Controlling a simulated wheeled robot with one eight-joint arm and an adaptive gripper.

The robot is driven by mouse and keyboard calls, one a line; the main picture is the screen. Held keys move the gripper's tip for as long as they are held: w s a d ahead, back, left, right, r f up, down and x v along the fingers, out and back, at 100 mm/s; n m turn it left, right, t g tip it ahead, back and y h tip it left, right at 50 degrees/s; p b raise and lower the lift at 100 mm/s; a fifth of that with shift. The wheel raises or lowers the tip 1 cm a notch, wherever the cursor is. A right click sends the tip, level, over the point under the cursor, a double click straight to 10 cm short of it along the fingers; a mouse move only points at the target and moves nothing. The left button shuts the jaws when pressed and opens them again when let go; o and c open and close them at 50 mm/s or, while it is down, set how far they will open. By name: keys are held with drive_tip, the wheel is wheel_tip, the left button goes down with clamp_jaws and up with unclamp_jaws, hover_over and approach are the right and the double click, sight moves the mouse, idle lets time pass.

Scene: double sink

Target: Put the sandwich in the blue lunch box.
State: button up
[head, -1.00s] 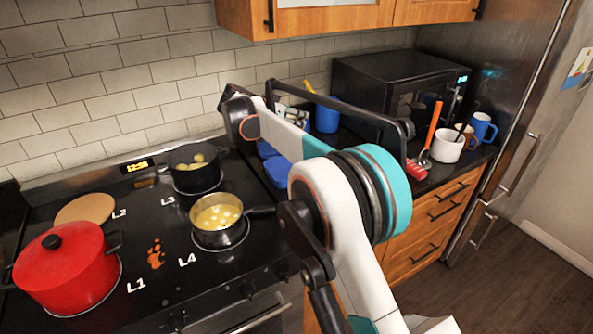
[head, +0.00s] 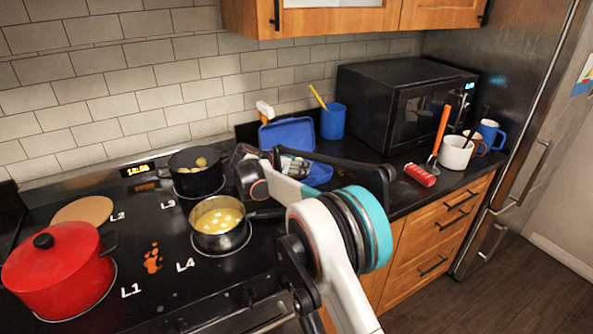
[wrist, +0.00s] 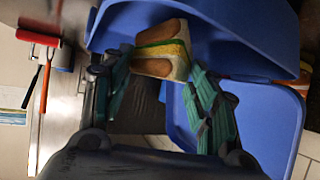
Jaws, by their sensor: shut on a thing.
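The blue lunch box (head: 287,134) stands open on the counter right of the stove, its lid raised toward the wall. Its blue walls also fill much of the wrist view (wrist: 245,35). In the wrist view, the sandwich (wrist: 163,52), with brown crust and a green and yellow filling, sits between the teal fingers of my gripper (wrist: 165,90). My gripper is shut on it. The sandwich is over or within the box outline; I cannot tell whether it touches the box.
The microwave (head: 402,105) and a blue cup (head: 333,121) stand behind and right of the box. A red-headed brush (head: 420,174) and mugs (head: 456,154) are farther right. A small pot (head: 219,222), a black pot (head: 196,174) and a red pot (head: 60,268) stand on the stove.

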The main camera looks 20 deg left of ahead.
drive_tip(key=shift+f, duration=0.7)
drive_tip(key=shift+f, duration=0.1)
drive_tip(key=o, duration=0.3)
drive_tip(key=p+v, duration=0.2)
drive_tip(key=v, duration=1)
drive_tip(key=shift+p, duration=0.4)
drive_tip(key=shift+c, duration=0.3)
